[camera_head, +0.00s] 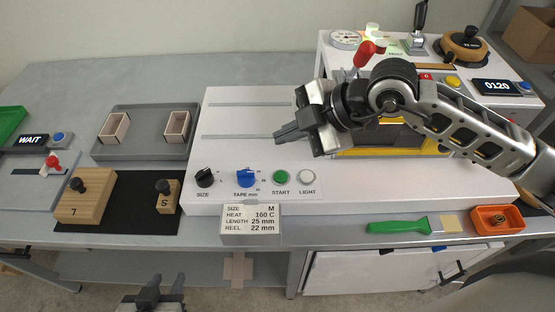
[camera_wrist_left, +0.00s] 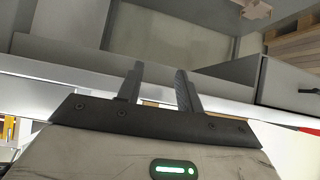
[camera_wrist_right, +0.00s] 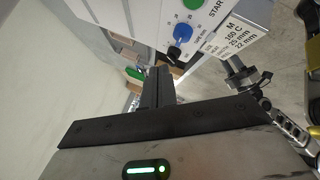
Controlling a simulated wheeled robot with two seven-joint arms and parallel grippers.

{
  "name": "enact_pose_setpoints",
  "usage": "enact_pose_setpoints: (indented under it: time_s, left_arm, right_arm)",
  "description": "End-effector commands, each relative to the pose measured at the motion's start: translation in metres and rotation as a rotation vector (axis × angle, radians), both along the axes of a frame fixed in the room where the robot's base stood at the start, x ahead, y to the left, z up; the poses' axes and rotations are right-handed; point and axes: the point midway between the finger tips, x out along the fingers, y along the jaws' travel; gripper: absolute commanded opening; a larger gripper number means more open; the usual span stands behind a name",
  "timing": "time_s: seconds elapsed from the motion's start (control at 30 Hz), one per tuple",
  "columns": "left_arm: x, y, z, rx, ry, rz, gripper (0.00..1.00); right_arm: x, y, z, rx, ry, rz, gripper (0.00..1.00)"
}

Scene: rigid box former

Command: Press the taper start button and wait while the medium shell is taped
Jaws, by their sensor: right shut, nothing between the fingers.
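The green START button (camera_head: 281,176) is on the front of the white taper (camera_head: 230,190), between the blue tape knob (camera_head: 246,177) and the white LIGHT button (camera_head: 307,177). My right gripper (camera_head: 278,135) is shut and empty above the taper, behind the START button and apart from it. In the right wrist view the button (camera_wrist_right: 188,4) is partly cut off at the top, beyond the fingers (camera_wrist_right: 160,85). My right arm hides much of the taper, and I cannot make out a shell in it. My left gripper (camera_head: 155,292) is open and empty, low before the bench; it also shows in the left wrist view (camera_wrist_left: 160,85).
A grey tray (camera_head: 145,153) holds two small open boxes (camera_head: 177,125). Wooden blocks (camera_head: 85,205) stand on a black mat. A card (camera_head: 250,226) reads size M. A green-handled tool (camera_head: 398,226) and an orange bin (camera_head: 497,219) lie right. A WAIT display (camera_head: 32,140) stands left.

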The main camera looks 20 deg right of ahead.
Motion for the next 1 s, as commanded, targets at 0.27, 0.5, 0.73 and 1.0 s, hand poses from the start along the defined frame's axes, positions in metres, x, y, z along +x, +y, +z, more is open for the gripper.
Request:
enact_pose_setpoints:
  time_s: [0.27,0.5,0.73,1.0]
  left_arm:
    - [-0.004,-0.002,-0.002,-0.004,0.007,-0.001,0.36]
    - [-0.004,-0.005,-0.012,-0.010,0.008,-0.005,0.36]
    - [0.000,-0.011,-0.026,-0.025,-0.006,-0.010,0.36]
    - [0.001,-0.014,-0.034,-0.039,-0.012,-0.018,0.36]
  right_arm:
    - [0.001,-0.001,0.000,-0.004,0.000,-0.007,0.00]
    - [0.001,-0.001,-0.014,-0.004,0.001,-0.006,0.00]
    - [0.001,-0.001,-0.048,-0.005,0.000,-0.006,0.00]
    - [0.001,-0.001,-0.079,-0.002,-0.001,-0.006,0.00]
